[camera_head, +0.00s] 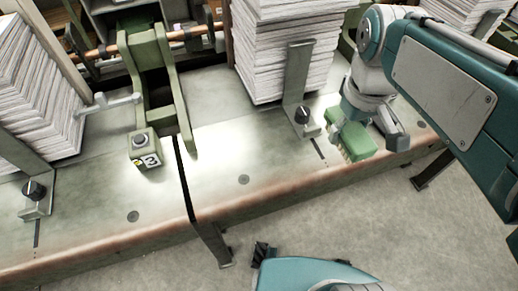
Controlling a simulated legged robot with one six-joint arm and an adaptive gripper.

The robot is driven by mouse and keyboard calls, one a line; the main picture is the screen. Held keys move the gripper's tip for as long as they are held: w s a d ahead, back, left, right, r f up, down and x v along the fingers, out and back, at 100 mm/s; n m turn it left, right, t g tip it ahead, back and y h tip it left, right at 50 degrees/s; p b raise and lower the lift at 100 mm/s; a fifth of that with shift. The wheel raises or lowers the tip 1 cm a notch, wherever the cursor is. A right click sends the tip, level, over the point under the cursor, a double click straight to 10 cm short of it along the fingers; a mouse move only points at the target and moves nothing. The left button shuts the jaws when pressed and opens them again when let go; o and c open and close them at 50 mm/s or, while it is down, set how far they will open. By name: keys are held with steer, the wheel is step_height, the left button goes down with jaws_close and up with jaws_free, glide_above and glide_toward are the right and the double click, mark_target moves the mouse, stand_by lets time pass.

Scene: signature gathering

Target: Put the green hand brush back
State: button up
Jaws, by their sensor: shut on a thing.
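The green hand brush (357,142) is at the right end of the visible bench top, with its pale bristle side facing left. My gripper (370,122) comes down on it from above and is shut on it. The brush is at or just above the bench surface; I cannot tell whether it touches. Part of the brush is hidden behind the gripper fingers.
Tall paper stacks stand at the left (40,90), the middle (285,50) and the back right (465,12). Metal brackets with black knobs (302,116) hold them. A green lever frame (155,75) and a button box (143,148) stand between. The bench front strip (243,180) is clear.

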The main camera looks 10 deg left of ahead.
glide_above(276, 155)
step_height(276, 155, down, 8)
steer(key=shift+s+d+f, duration=0.1)
steer(key=shift+f, duration=0.05)
step_height(276, 155, down, 4)
steer(key=shift+d+r, duration=0.15)
steer(key=shift+r, duration=0.05)
steer(key=shift+f, duration=0.35)
steer(key=shift+a+f, duration=0.1)
steer(key=shift+a, duration=0.45)
steer(key=o, duration=0.9)
steer(key=shift+o, duration=1.1)
steer(key=shift+d, duration=0.4)
steer(key=shift+a, duration=0.15)
